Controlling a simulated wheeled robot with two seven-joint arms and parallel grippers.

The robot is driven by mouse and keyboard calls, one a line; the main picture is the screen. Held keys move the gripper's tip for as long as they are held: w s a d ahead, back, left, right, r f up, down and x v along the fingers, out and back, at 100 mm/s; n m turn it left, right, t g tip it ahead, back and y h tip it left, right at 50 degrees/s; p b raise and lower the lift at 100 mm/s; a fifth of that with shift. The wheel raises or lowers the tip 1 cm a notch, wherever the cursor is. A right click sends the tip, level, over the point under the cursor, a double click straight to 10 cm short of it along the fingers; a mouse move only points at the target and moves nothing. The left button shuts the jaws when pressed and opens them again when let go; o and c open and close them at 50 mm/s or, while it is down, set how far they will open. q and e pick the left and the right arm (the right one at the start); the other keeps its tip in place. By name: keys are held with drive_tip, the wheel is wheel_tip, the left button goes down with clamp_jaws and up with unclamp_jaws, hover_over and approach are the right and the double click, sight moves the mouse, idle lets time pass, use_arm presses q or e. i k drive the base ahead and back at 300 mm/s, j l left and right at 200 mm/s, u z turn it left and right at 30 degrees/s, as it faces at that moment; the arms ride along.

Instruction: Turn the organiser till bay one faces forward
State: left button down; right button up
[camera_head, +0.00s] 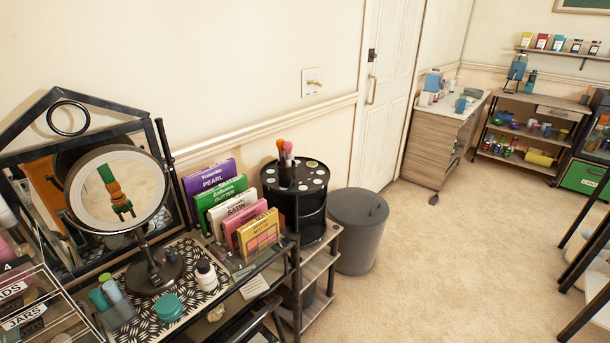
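A black round drum-shaped organiser (298,206) stands on the end of the dark shelf unit, against the wall left of the door. Its flat top has pale and coloured round spots, and a black cup (287,173) on it holds several brushes (284,156). I cannot make out any bay number on the side that shows. Its lower left part is hidden by the upright boxes. Neither of my grippers is in view.
Upright boxes (259,234) stand left of the organiser. A round mirror (119,188) and small bottles (206,276) share the tabletop further left. A grey lidded bin (357,232) is close on the right. Open carpet (440,260) lies beyond.

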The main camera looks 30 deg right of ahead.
sight(303, 205)
drive_tip(key=i+l+u, duration=0.2)
drive_tip(key=l, duration=0.35)
drive_tip(key=l+u, duration=0.2)
drive_tip(key=l, duration=0.35)
drive_tip(key=l+u, duration=0.2)
drive_tip(key=l, duration=0.4)
drive_tip(key=l+u, duration=0.2)
drive_tip(key=l, duration=0.35)
drive_tip(key=l+u, duration=0.15)
drive_tip(key=l, duration=0.4)
drive_tip(key=k+l+u, duration=0.2)
drive_tip(key=l, duration=0.4)
drive_tip(key=k+l+u, duration=0.2)
drive_tip(key=l, duration=0.35)
drive_tip(key=l+u, duration=0.2)
drive_tip(key=l, duration=0.35)
drive_tip(key=l+u, duration=0.1)
drive_tip(key=l, duration=0.35)
drive_tip(key=k+l+u, duration=0.15)
drive_tip(key=l, duration=0.35)
drive_tip(key=l+u, duration=0.1)
drive_tip(key=l, duration=0.35)
drive_tip(key=k+l+u, duration=0.1)
drive_tip(key=l, duration=0.35)
drive_tip(key=k+l+u, duration=0.1)
drive_tip(key=l, duration=0.35)
